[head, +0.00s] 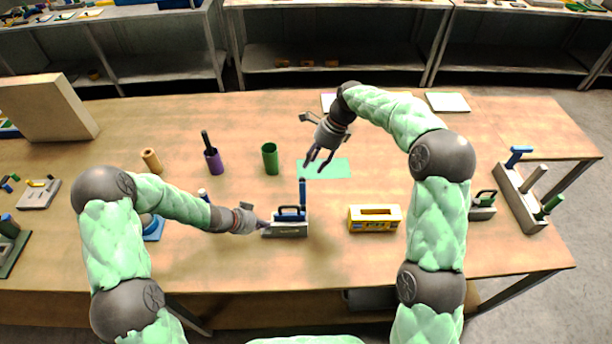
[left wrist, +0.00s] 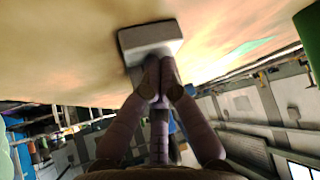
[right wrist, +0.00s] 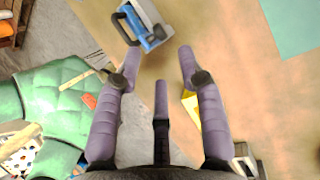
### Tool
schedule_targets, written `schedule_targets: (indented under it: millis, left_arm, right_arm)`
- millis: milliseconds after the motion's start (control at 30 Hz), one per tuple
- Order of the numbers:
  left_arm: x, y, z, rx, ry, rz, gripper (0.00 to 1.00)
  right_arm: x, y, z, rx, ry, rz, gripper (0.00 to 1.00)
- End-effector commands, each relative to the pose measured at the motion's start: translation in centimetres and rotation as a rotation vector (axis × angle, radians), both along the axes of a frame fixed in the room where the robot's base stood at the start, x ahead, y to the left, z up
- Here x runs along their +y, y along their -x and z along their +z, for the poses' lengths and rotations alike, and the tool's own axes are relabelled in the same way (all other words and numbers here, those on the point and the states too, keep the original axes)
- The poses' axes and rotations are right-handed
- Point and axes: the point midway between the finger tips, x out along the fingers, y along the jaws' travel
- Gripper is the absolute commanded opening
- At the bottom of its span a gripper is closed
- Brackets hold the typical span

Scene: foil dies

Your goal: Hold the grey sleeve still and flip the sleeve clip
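The grey sleeve (head: 286,230) is a low grey block near the table's front middle. Its dark looped clip (head: 289,212) is on top, beside an upright blue post (head: 302,192). My left gripper (head: 263,225) is at the block's left end. In the left wrist view its fingertips (left wrist: 160,78) meet in front of the grey block (left wrist: 148,36); any part pinched between them is hidden. My right gripper (head: 318,157) is open and empty, above the table behind the sleeve. In the right wrist view its fingers (right wrist: 160,62) are spread, with the clip (right wrist: 128,24) beyond them.
A yellow box (head: 374,219) stands right of the sleeve. A grey rack with posts (head: 519,197) stands at the right. Table between sleeve and yellow box is clear.

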Motion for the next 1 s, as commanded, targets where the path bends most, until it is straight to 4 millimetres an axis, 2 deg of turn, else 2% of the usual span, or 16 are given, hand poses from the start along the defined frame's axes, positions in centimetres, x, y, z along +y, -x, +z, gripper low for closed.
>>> schedule_targets:
  millis: [100, 333, 533, 800, 833, 967, 1000]
  left_arm:
    - [-0.1, 0.3, -0.3, 0.006, -0.001, -0.002, 0.0]
    - [-0.1, 0.3, -0.3, 0.007, -0.002, -0.002, 0.0]
    - [-0.1, 0.3, -0.3, 0.007, -0.002, -0.002, 0.0]
    - [-0.1, 0.3, -0.3, 0.007, -0.002, -0.002, 0.0]
    - [-0.1, 0.3, -0.3, 0.007, -0.002, -0.002, 0.0]
    - [-0.1, 0.3, -0.3, 0.007, -0.002, -0.002, 0.0]
    - [-0.1, 0.3, -0.3, 0.007, -0.002, -0.002, 0.0]
  right_arm:
    - [0.9, 0.3, -2.2, 0.002, 0.0, 0.002, 0.4]
    - [2.2, 0.7, -5.2, 0.002, 0.001, 0.002, 0.4]
    - [2.7, 0.8, -6.3, -0.002, 0.001, 0.002, 0.4]
    - [2.8, 0.8, -6.4, -0.002, 0.001, 0.002, 0.4]
    - [2.8, 0.8, -6.4, -0.002, 0.001, 0.002, 0.37]
    - [2.8, 0.8, -6.4, -0.002, 0.001, 0.002, 0.0]
    - [2.8, 0.8, -6.4, -0.002, 0.001, 0.002, 0.0]
